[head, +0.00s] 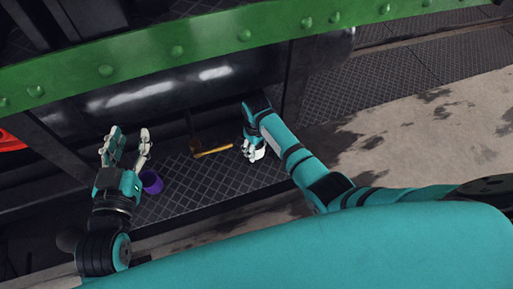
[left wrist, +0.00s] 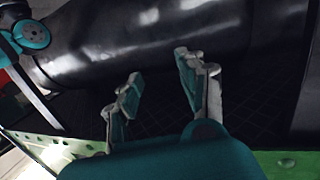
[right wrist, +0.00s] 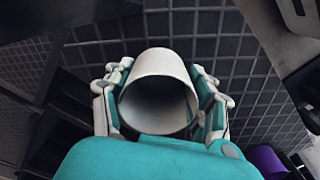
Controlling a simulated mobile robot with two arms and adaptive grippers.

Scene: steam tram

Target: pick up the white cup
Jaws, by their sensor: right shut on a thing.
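The white cup (right wrist: 160,62) is in the middle of the right wrist view, its round opening facing the camera. My right gripper (right wrist: 160,85) has its fingers on both sides of the cup and is shut on it. In the head view this gripper (head: 252,151) is low over the dark patterned floor plate, and the cup is hard to tell from the pale fingers. I cannot tell whether the cup touches the floor. My left gripper (head: 128,138) is open and empty at the left; in the left wrist view (left wrist: 158,75) its fingers are spread with nothing between them.
A purple cup (head: 152,182) stands beside my left gripper and also shows in the right wrist view (right wrist: 267,161). A yellow-handled tool (head: 213,150) lies left of my right gripper. A green riveted beam (head: 245,35) and a black cylinder (head: 170,92) bound the space behind.

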